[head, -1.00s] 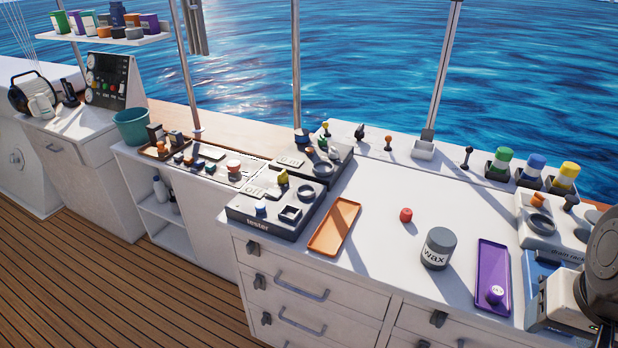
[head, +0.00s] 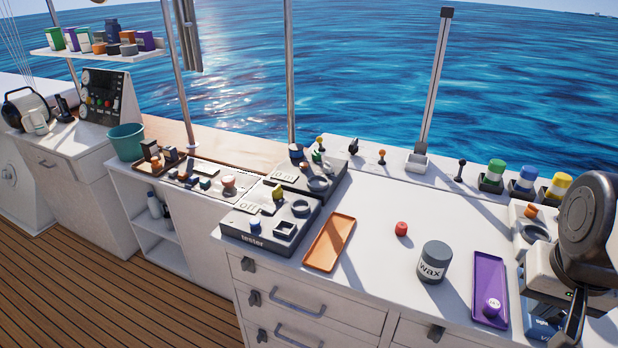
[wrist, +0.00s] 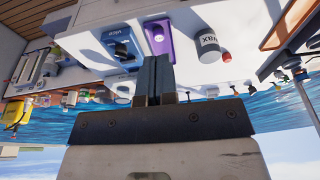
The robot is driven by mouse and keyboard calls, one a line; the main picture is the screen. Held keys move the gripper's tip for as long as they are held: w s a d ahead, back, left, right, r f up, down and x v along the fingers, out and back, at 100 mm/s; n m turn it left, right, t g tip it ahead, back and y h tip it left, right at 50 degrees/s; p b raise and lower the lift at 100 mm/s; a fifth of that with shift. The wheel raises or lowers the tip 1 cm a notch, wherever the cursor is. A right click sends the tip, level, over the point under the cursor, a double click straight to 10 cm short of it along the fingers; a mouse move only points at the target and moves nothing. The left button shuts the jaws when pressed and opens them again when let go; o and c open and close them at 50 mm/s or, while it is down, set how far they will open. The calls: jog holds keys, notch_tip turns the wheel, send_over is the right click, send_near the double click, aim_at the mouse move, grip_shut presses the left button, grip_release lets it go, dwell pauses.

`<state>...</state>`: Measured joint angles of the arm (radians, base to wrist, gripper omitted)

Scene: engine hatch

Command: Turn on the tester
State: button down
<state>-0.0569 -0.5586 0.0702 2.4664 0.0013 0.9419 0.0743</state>
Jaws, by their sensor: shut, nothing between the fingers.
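The tester (head: 262,238) is a dark grey box with a light top on the left part of the counter in the head view. Its small display (head: 249,208) seems to read "off". On its top are a yellow knob (head: 278,194), a small blue knob (head: 255,222), a square holder (head: 284,228) and a round ring (head: 300,208). My gripper (wrist: 155,62) shows in the wrist view with its dark fingers together and empty. It is at the far right of the counter, well away from the tester. I cannot make out the tester in the wrist view.
An orange tray (head: 330,243) lies right of the tester. A red piece (head: 401,229), a wax can (head: 434,262) and a purple tray (head: 489,283) stand farther right. A similar device (head: 305,178) sits behind the tester. Small levers and coloured jars line the back ledge.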

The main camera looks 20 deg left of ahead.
jog(key=w+a+r, duration=0.3)
jog(key=w+a, duration=0.8)
jog(key=w, duration=0.2)
jog(key=g+y, duration=0.2)
jog(key=g, duration=0.1)
send_over(263, 206)
jog(key=d, duration=0.3)
notch_tip(263, 206, down, 8)
jog(key=shift+a+f, duration=0.25)
jog(key=f, duration=0.4)
jog(key=a+f, duration=0.1)
jog(key=f, duration=0.4)
jog(key=a+f, duration=0.1)
jog(key=f, duration=0.3)
jog(key=shift+f, duration=0.4)
jog(key=shift+a+h, duration=0.1)
jog(key=shift+h, duration=0.2)
